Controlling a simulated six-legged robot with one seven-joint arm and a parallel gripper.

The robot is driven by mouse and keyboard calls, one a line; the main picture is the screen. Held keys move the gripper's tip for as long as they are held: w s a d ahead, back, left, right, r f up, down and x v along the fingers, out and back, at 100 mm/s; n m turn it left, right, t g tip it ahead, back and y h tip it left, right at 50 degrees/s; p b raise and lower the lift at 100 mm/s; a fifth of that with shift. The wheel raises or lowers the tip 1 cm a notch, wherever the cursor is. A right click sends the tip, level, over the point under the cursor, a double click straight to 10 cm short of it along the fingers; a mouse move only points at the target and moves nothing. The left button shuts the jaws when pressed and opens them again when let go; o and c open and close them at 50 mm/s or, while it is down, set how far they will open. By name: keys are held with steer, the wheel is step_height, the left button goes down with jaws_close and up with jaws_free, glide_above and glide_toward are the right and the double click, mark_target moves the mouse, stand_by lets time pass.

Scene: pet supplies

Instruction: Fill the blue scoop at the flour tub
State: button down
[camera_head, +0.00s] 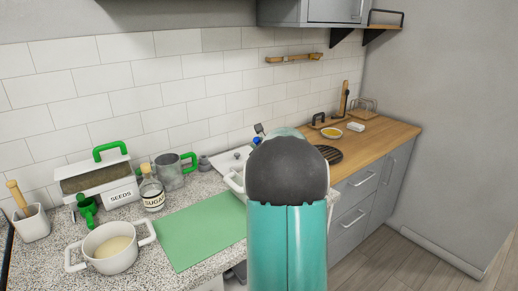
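My own arm, teal with a dark rounded joint, fills the lower middle of the view. My gripper is not visible; the arm may hide it. A small blue thing (257,141) with a dark tip shows just above the arm's left shoulder; I cannot tell if it is the blue scoop. No tub labelled flour shows. A white tub labelled "SEEDS" (121,194) with brown contents stands at the left, and a lid with a green handle (110,151) rests at its top. A green scoop-like tool (87,208) stands in front of it.
A white pot (109,252) with pale contents stands at the front left. A sugar bottle (152,190) and a metal jug with green handle (172,172) stand behind the green mat (200,232), which is bare.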

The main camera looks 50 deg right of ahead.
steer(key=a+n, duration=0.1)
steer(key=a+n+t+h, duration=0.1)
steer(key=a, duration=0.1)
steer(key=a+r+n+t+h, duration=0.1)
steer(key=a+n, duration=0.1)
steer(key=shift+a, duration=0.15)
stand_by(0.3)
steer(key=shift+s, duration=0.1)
